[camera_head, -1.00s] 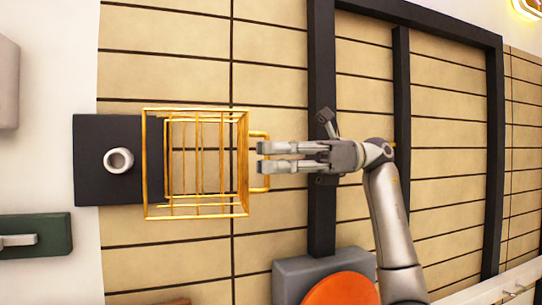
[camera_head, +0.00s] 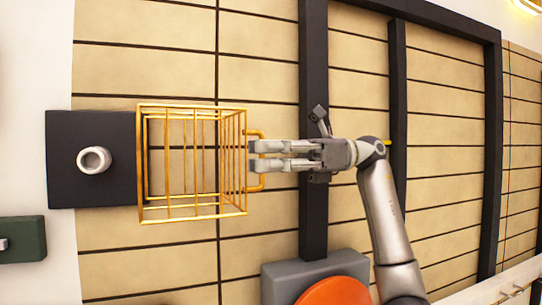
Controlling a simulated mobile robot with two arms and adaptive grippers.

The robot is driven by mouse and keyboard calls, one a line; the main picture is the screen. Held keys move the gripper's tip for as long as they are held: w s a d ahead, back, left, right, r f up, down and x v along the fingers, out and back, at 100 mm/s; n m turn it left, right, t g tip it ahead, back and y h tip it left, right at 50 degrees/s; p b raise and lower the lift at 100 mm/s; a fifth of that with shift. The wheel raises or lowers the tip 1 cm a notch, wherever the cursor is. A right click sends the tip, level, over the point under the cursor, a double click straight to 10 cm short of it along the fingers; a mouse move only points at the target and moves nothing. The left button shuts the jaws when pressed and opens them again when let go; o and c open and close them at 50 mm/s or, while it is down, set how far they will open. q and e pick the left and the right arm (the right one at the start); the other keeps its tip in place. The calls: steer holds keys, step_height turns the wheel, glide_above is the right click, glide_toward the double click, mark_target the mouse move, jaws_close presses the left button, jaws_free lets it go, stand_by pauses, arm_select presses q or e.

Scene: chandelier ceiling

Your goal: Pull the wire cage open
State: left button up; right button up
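A white round knob (camera_head: 94,160) on the plate is in plain sight, left of the cage. The cage's yellow handle (camera_head: 263,183) is a loop on its right side. My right gripper (camera_head: 252,156) is at this handle, its two fingers crossing the handle's bar with a narrow gap between them. Whether the fingers touch the bar is unclear. My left gripper is not in view.
Dark vertical beams (camera_head: 313,60) run up the tan panelled wall right of the cage. A grey box with an orange round top (camera_head: 336,291) is below my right gripper. A green box (camera_head: 22,240) is at the lower left.

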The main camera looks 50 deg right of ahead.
steer(key=shift+o, duration=1.2)
steer(key=shift+w+a, duration=0.2)
steer(key=shift+w, duration=0.1)
steer(key=v, duration=1.2)
steer(key=shift+s, duration=0.1)
